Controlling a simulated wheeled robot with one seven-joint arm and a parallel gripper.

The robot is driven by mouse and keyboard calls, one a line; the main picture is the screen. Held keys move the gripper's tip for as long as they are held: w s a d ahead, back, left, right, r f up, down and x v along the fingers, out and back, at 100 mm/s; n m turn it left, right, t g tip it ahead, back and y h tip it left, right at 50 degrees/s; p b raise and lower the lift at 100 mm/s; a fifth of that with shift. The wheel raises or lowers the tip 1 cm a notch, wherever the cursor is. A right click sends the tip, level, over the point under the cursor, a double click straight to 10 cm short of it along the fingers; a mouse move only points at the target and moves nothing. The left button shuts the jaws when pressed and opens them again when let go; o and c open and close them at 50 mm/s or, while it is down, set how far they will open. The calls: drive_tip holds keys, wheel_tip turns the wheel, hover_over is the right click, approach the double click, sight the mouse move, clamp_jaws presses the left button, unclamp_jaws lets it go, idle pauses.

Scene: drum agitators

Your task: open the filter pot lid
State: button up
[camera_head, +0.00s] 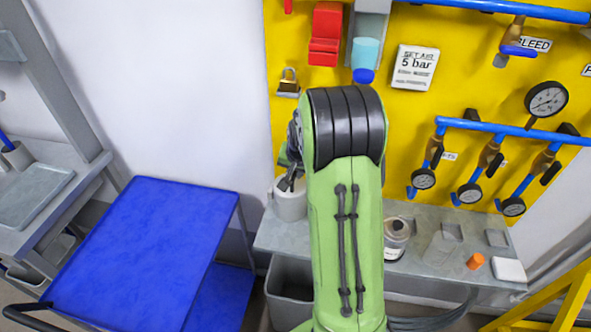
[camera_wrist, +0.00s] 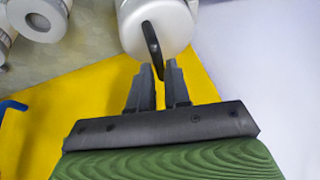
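The filter pot (camera_head: 290,206) is a pale grey-white round pot on the bench, partly behind my arm in the head view. In the wrist view its white top (camera_wrist: 180,28) fills the top middle, with a dark curved handle (camera_wrist: 153,45) on it. My gripper (camera_wrist: 159,72) points at this handle, and the handle's lower end shows between the two fingertips. The fingers stand a narrow gap apart. I cannot tell whether they touch the handle. In the head view my gripper (camera_head: 287,184) is at the pot's upper edge.
A grey bench (camera_head: 420,258) carries a round canister (camera_head: 396,240), an orange cap (camera_head: 475,261) and a white block (camera_head: 508,270). The yellow panel (camera_head: 450,95) behind has blue pipes and gauges. A blue cart (camera_head: 140,260) stands left, and a grey bin (camera_head: 287,290) is below the bench.

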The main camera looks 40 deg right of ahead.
clamp_jaws()
drive_tip(key=shift+a+r, duration=0.1)
